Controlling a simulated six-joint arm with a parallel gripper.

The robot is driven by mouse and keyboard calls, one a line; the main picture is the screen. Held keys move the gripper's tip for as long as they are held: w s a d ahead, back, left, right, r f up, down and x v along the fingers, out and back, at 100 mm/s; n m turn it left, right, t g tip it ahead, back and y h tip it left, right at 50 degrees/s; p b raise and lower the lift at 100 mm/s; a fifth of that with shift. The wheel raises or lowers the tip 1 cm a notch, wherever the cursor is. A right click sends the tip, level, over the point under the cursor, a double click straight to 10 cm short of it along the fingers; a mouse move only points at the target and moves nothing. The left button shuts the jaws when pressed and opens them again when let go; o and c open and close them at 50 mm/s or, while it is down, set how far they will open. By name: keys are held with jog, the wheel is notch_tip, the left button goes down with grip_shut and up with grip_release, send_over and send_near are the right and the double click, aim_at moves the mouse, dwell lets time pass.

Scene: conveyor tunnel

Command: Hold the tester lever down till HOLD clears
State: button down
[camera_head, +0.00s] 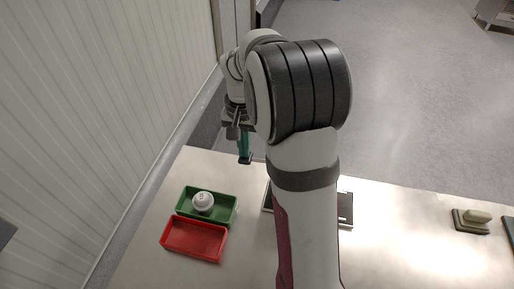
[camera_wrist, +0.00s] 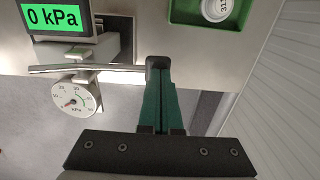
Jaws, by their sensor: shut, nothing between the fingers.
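The tester shows in the wrist view with a green display (camera_wrist: 55,17) reading "0 kPa" in dark figures. No HOLD word is visible on the part in view. A round white dial gauge (camera_wrist: 77,97) sits below it. A thin metal bar (camera_wrist: 90,68), apparently the lever, runs across between display and gauge, its right end close to my fingertips; I cannot tell whether they touch. My gripper (camera_wrist: 158,64) has green fingers closed together, with nothing between them. In the head view my gripper (camera_head: 245,159) hangs by the table's far edge. My arm hides most of the tester there.
A grey-green block on a dark base (camera_head: 472,220) lies far right. A ribbed wall (camera_head: 110,90) rises on the left. Right-middle table is clear.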

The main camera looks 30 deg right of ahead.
jog(key=shift+f, duration=0.55)
jog(key=shift+s+a+f, duration=0.1)
jog(key=shift+s+f, duration=0.05)
dwell(2.4)
dwell(0.6)
jog(key=shift+s+d+r, duration=0.1)
jog(key=shift+d+r, duration=0.1)
jog(key=shift+r, duration=1.75)
jog(key=shift+s+d+r, duration=0.1)
jog(key=shift+d+r, duration=0.05)
jog(key=shift+r, duration=1.75)
notch_tip(320, 180, up, 5)
